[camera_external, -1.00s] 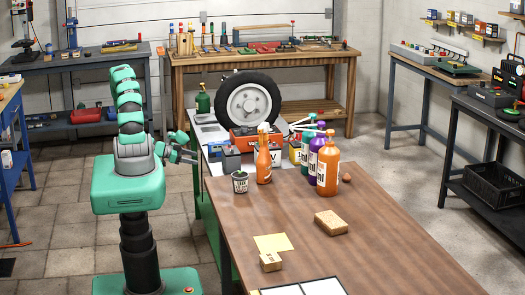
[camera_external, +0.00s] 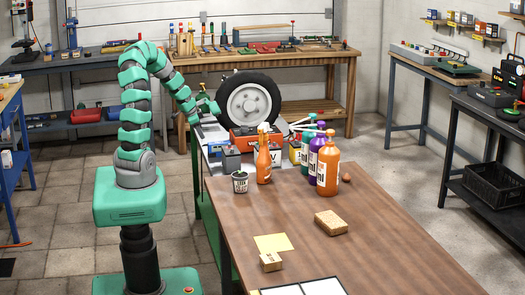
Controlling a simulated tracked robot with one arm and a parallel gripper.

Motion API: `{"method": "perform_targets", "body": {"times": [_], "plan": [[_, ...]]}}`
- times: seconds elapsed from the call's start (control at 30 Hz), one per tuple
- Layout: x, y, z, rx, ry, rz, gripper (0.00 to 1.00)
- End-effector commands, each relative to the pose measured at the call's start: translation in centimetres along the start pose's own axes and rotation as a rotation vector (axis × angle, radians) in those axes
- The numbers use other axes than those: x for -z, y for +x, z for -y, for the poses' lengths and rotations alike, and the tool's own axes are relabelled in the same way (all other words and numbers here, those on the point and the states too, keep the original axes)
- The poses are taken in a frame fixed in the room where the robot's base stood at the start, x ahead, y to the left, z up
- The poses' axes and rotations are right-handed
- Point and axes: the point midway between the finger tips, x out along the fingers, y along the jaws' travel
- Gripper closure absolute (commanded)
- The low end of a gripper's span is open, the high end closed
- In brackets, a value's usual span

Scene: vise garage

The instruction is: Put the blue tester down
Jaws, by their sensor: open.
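My gripper (camera_external: 212,107) is open and raised at the end of my bent arm, above the far left end of the green bench, left of the tyre. I see nothing between its jaws, though they are small here.
On the bench are a tyre (camera_external: 248,103) and a red box (camera_external: 252,137).

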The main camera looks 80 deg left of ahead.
Motion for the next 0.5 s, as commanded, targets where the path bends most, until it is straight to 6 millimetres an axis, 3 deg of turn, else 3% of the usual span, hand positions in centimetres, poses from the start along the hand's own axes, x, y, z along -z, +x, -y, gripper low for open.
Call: {"method": "perform_targets", "body": {"times": [0.1,0.23,0.33,0.5], "plan": [[3.1,-3.0,-2.8,-0.051,-0.034,0.002,0.4],[5.4,-5.9,-6.3,-0.13,-0.065,0.003,0.4],[6.5,-7.5,-8.6,-0.183,-0.076,0.004,0.4],[7.2,-8.8,-10.3,-0.227,-0.082,0.004,0.4]]}}
